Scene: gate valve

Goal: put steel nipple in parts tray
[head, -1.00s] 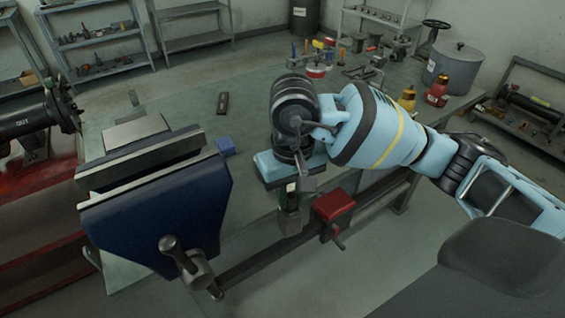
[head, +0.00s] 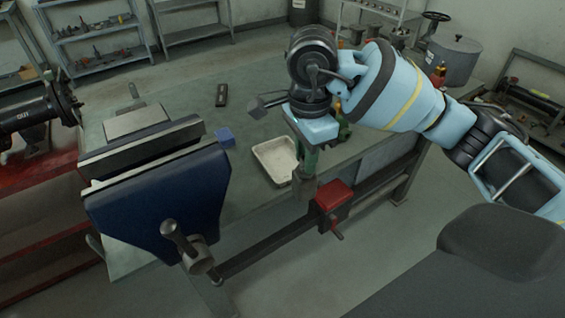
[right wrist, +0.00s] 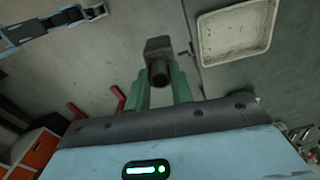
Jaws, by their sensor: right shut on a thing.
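The steel nipple (head: 304,190) is a short dark grey piece held below my right gripper (head: 306,166). In the right wrist view the nipple (right wrist: 158,62) sits between the green fingers of the right gripper (right wrist: 160,88), which is shut on it. The parts tray (head: 270,163) is a shallow off-white tray on the bench, just left of the held nipple in the head view. The tray looks empty; its right edge is close to the gripper in the picture. In the right wrist view the tray (right wrist: 237,38) is at the upper right, apart from the nipple.
A large blue vise (head: 160,205) stands left of the tray. A small blue block (head: 225,137) lies between them. A red block with a handle (head: 334,198) sits at the bench's front edge. A grey pot (head: 453,60) stands at the back right. The bench behind the tray is mostly clear.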

